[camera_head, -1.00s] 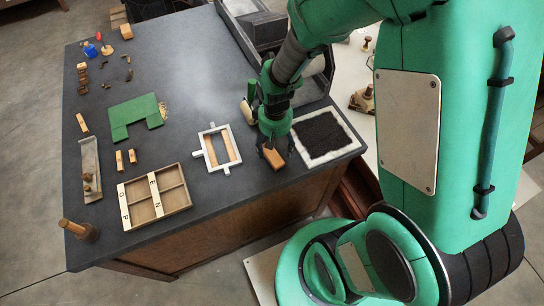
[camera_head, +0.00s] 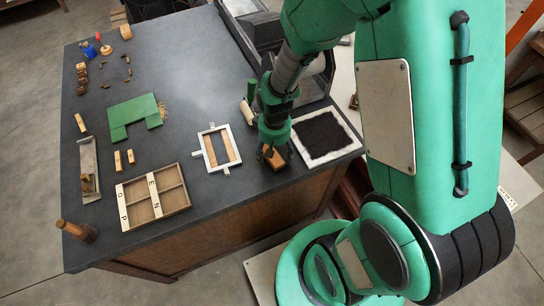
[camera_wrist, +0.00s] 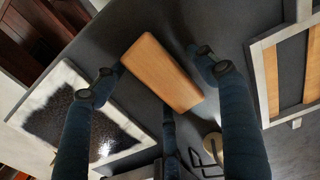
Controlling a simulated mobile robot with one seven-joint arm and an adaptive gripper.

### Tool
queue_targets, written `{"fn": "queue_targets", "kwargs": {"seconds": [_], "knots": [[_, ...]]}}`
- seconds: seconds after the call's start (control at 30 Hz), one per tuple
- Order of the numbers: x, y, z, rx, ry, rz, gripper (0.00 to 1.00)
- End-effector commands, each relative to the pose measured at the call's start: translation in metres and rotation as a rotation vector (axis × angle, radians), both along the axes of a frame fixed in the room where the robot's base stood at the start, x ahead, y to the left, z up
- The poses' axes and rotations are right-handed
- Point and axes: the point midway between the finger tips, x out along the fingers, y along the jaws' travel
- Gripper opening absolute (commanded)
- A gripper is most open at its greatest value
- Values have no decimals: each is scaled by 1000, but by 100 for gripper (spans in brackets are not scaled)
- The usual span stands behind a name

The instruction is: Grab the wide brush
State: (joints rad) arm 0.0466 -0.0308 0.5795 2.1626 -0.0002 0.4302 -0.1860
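A plain orange-brown wooden block (camera_head: 275,160), which seems to be the wide brush, is near the front edge of the dark table; no bristles show. In the wrist view the block (camera_wrist: 160,72) lies tilted between my dark fingers. My gripper (camera_head: 273,152) points down over it. My gripper (camera_wrist: 155,82) looks open, with fingertips on both sides of the block and a third finger below it in the picture. I cannot tell whether any fingertip touches it.
A white-framed dark pad (camera_head: 324,137) is close on the right. A white frame with wooden strips (camera_head: 207,152) is on the left. A lettered wooden tray (camera_head: 173,188) and a green board (camera_head: 121,114) are farther left. A black press (camera_head: 246,40) stands behind my arm.

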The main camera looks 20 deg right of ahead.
Motion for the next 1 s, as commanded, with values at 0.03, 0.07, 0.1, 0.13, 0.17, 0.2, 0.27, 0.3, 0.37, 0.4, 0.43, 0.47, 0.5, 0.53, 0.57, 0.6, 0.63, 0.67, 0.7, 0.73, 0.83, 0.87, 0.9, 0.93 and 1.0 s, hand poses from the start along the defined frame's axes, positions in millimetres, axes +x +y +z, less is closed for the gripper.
{"fn": "queue_targets", "kwargs": {"seconds": [0.03,0.07,0.1,0.13,0.17,0.2,0.27,0.3,0.37,0.4,0.43,0.47,0.5,0.53,0.57,0.6,0.63,0.67,0.7,0.73,0.83,0.87,0.9,0.93,1.0], "knots": [[0,0,0,0,0,0,64],[0,0,0,0,0,0,58],[0,0,0,0,0,0,50],[0,0,0,0,0,0,44],[0,0,0,0,0,0,38],[0,0,0,0,0,0,30],[0,0,0,0,0,0,20],[0,0,0,0,0,0,20],[0,0,0,0,0,0,20],[0,0,0,0,0,0,20],[0,0,0,0,0,0,20],[0,0,0,0,0,0,20],[0,0,0,0,0,0,20],[0,0,0,0,0,0,20],[0,0,1,0,0,0,20],[0,0,2,0,-1,0,20],[0,0,3,0,-1,0,20],[0,0,4,0,-1,0,20],[1,0,6,0,-1,0,20],[1,0,8,0,-2,0,20],[1,0,16,0,-2,0,20],[1,0,20,0,-2,0,20],[1,0,25,-1,-3,0,20],[1,0,29,0,-3,0,20],[1,0,40,-1,-3,0,20]]}}
